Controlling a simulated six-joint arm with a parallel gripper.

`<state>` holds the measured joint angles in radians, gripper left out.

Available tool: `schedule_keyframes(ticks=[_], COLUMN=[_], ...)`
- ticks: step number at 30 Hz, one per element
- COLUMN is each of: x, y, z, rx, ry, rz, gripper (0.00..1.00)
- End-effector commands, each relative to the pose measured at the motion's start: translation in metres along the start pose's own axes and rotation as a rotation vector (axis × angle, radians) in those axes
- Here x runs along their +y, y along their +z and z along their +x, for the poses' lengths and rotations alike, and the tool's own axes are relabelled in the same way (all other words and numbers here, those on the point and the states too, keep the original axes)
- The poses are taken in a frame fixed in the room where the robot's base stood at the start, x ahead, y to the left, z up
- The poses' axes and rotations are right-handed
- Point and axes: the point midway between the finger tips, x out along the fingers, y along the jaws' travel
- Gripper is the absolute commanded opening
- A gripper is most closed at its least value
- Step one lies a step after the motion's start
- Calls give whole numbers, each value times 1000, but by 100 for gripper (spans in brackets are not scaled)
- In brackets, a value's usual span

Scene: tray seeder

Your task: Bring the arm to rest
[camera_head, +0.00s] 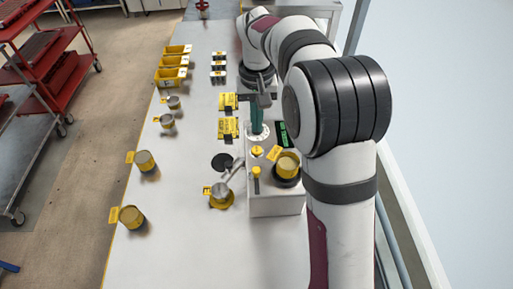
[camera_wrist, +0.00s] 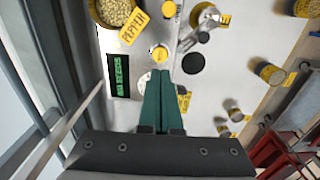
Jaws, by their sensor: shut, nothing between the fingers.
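My gripper (camera_head: 256,122) is over the far end of the seeder machine (camera_head: 277,204) in the head view. In the wrist view its two green fingers (camera_wrist: 162,88) are pressed together, with nothing between them. The machine's green display (camera_wrist: 120,75) shows beside the fingers, and a yellow knob (camera_wrist: 159,53) lies beyond the tips. My arm is raised and bent on the right of the head view. Whether the fingertips touch the machine cannot be told.
A yellow cup of pepper seeds (camera_head: 287,165) sits on the machine. Several labelled cups, one of them (camera_head: 145,161), stand along the table's left side. Yellow bins (camera_head: 173,61) stand farther back. The white table (camera_head: 170,255) is clear at the front left. A red cart (camera_head: 45,50) stands off the table.

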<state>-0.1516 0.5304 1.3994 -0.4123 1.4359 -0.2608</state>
Motion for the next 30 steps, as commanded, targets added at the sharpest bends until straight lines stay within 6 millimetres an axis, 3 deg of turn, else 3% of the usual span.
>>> schedule_keyframes(ticks=[14, 17, 20, 21, 24, 27, 30], x=[2, 14, 28, 31, 35, 34, 34], y=[7, 53, 136, 169, 243, 292, 313], z=[-7, -31, -50, -51, -40, -23, -12], rx=[1, -4, -16, -22, -37, -49, -56], ry=[-4, -29, -68, -83, -118, -141, -150], rz=[12, 86, 210, 258, 369, 443, 480], gripper=[0, 0, 0, 0, 0, 0, 0])
